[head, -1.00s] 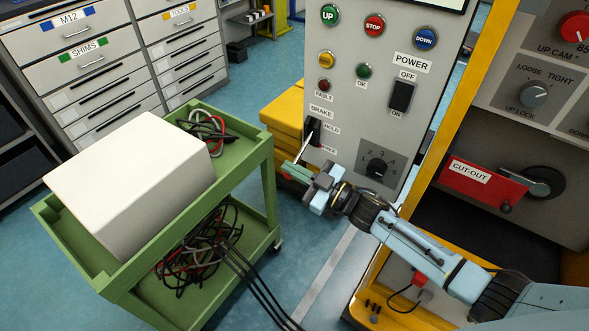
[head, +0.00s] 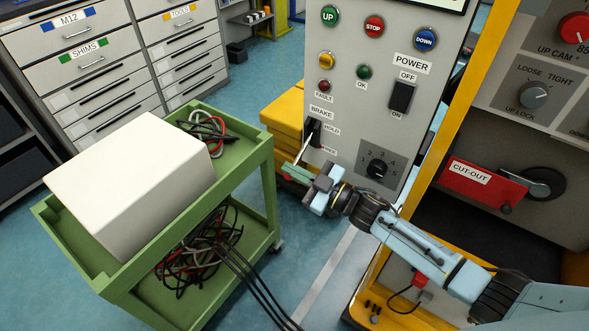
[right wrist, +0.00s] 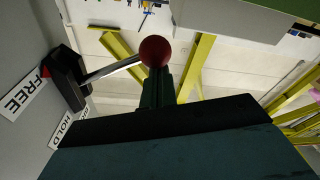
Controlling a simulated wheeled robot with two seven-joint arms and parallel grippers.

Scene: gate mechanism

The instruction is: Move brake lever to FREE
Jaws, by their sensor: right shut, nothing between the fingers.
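The brake lever (head: 306,149) sticks out from a black pivot block on the grey panel, below the BRAKE label (head: 321,112). In the right wrist view the lever (right wrist: 113,70) is a pale rod with a dark red ball knob (right wrist: 154,51). A small red mark on the block faces the FREE label (right wrist: 24,94); the HOLD label (right wrist: 66,128) is lower. I cannot tell the lever's exact setting. My right gripper (head: 293,174) is shut and empty. Its fingertips (right wrist: 157,80) are at the knob; I cannot tell whether they touch. My left gripper is out of view.
A green cart (head: 262,165) with a white box (head: 125,180) and cables stands left of the gripper. A rotary dial (head: 377,168) and the POWER switch (head: 401,97) are on the panel nearby. A red CUT-OUT lever (head: 480,184) is further right.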

